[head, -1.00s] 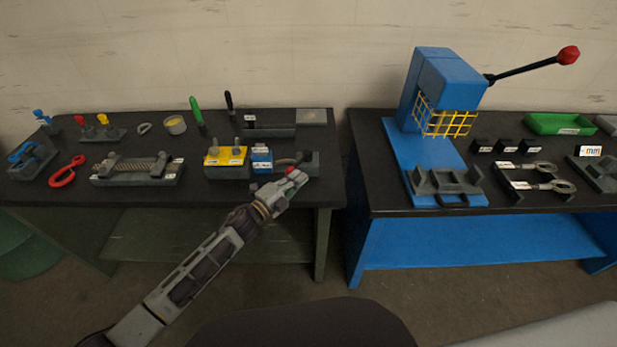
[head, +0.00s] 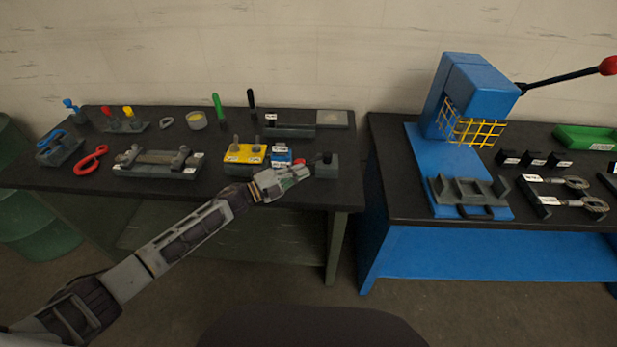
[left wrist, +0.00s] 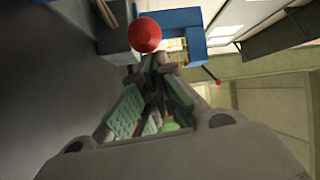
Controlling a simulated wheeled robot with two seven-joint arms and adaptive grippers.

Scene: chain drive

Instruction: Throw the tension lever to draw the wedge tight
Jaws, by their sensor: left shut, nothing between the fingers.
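The tension lever's red knob (head: 299,160) shows at the right end of the left table, by a dark block (head: 328,172) with a dark round part on top. My left gripper (head: 301,174) is shut and empty, right at the near side of the knob; I cannot tell whether they touch. In the left wrist view the red knob (left wrist: 145,35) is large, just beyond the fingertips (left wrist: 160,66) and not between them. A small blue labelled block (head: 281,155) stands left of the lever. I cannot make out the wedge. My right gripper is out of view.
A yellow block (head: 244,153) with upright pins stands left of the blue one. Behind are a low dark block (head: 290,130) and upright green (head: 217,106) and black handles. Across a gap, the right table carries a blue press (head: 470,95).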

